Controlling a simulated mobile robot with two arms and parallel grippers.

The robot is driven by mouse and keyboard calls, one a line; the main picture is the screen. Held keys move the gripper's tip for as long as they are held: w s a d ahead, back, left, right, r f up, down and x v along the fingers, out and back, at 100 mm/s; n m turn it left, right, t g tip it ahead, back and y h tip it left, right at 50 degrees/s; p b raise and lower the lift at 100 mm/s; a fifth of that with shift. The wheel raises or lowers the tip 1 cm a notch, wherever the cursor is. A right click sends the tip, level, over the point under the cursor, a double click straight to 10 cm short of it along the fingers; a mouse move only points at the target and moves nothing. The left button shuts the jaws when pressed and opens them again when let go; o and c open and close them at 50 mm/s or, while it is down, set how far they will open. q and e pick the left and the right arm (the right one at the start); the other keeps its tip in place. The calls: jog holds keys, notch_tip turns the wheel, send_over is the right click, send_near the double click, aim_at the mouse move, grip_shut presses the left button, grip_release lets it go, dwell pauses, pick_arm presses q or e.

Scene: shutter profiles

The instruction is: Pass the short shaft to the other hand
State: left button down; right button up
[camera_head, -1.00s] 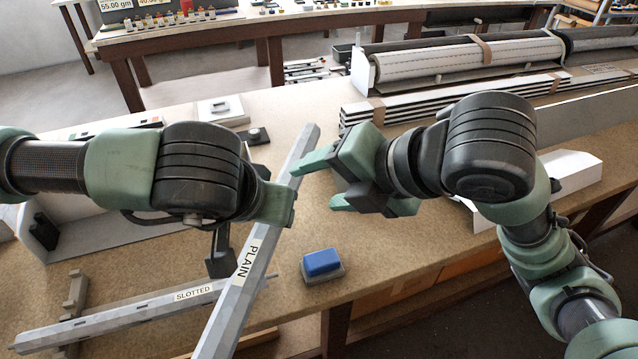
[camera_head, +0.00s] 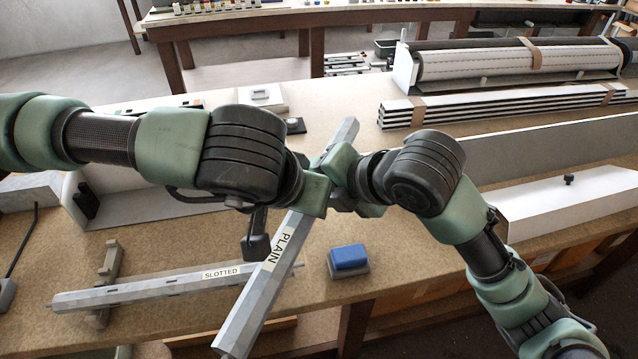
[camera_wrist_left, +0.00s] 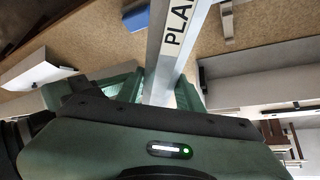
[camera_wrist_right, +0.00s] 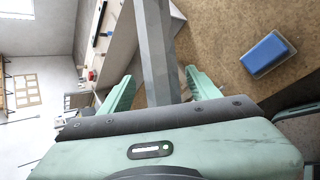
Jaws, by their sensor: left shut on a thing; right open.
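The grey faceted shaft labelled PLAIN (camera_head: 255,298) is held slanting above the bench. My left gripper (camera_head: 314,198) is shut on it near its middle; the left wrist view shows the shaft (camera_wrist_left: 186,22) between the fingers. My right gripper (camera_head: 345,183) is farther up the shaft, close beside the left one. In the right wrist view the shaft (camera_wrist_right: 153,45) runs between the open right fingers (camera_wrist_right: 158,92), with gaps on both sides. A second shaft, labelled SLOTTED (camera_head: 150,288), lies on supports at the lower left, partly behind the PLAIN one.
A blue block on a grey base (camera_head: 349,259) sits on the bench (camera_head: 410,250) just right of the held shaft. White profiles (camera_head: 575,200) lie at the right. Striped slats (camera_head: 480,105) and a rolled shutter (camera_head: 490,62) lie behind. Bare bench shows at the front centre.

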grip_shut()
pick_arm(q)
jog(key=c, duration=0.9)
grip_release()
pick_arm(e)
jog(key=shift+r, duration=0.1)
pick_arm(q)
jog(key=shift+o, duration=0.2)
jog(key=shift+s+d, duration=0.1)
jog(key=shift+d, duration=0.05)
pick_arm(e)
jog(key=shift+a, duration=0.1)
pick_arm(q)
jog(key=shift+r, duration=0.1)
